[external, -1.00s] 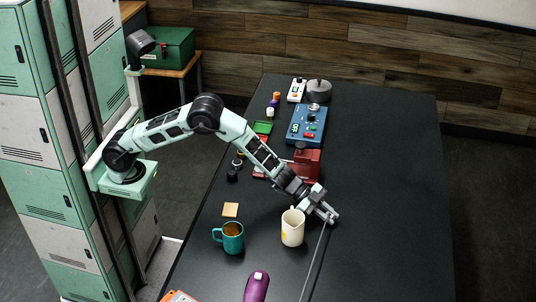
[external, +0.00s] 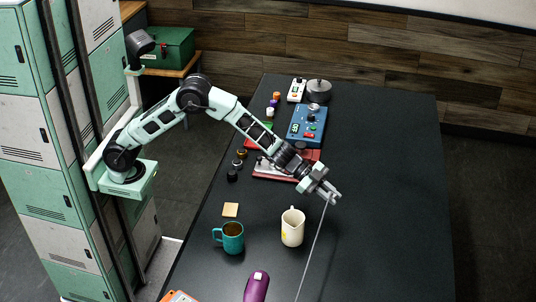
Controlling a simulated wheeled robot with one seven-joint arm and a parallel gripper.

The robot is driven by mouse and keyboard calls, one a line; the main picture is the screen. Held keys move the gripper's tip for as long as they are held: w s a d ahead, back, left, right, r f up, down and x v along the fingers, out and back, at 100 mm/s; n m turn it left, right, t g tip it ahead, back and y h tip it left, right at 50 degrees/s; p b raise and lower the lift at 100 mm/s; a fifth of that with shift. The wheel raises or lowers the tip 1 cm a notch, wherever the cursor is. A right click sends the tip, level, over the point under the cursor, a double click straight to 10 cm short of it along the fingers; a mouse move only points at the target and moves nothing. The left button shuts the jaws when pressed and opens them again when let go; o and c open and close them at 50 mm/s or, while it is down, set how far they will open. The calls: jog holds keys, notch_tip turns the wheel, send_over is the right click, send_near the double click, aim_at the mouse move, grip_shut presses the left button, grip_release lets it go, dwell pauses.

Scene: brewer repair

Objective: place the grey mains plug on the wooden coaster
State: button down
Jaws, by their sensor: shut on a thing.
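My gripper (external: 334,196) is over the right middle of the dark table, shut on the grey mains plug (external: 328,202). The plug is small here and mostly hidden by the jaws. A grey cord runs from it down to the bottom edge of the picture.
A cream jug (external: 292,228) stands between gripper and coaster, nearer the front. A teal mug (external: 230,238) stands just in front of the coaster. A purple object (external: 257,287) lies at the front. A red device (external: 273,168) and blue box (external: 307,125) are behind. The table's right side is clear.

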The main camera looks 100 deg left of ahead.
jog(key=shift+s+a+r, duration=0.1)
jog(key=shift+s+r, duration=0.25)
jog(key=s+d+m+g+h+p, duration=0.2)
jog(key=s+m+g+h+p, duration=0.35)
jog(key=s, duration=1.15)
jog(key=m+g+h, duration=0.3)
jog(key=m+g, duration=0.3)
jog(key=g, duration=0.1)
send_over(231, 207)
jog(key=shift+n+t, duration=0.25)
notch_tip(231, 207, down, 4)
jog(key=shift+f, duration=0.1)
jog(key=shift+f+p, duration=0.3)
jog(key=shift+f, duration=2.15)
jog(key=c, duration=1.3)
grip_release()
jog(key=shift+f, duration=0.15)
jog(key=shift+c, duration=0.2)
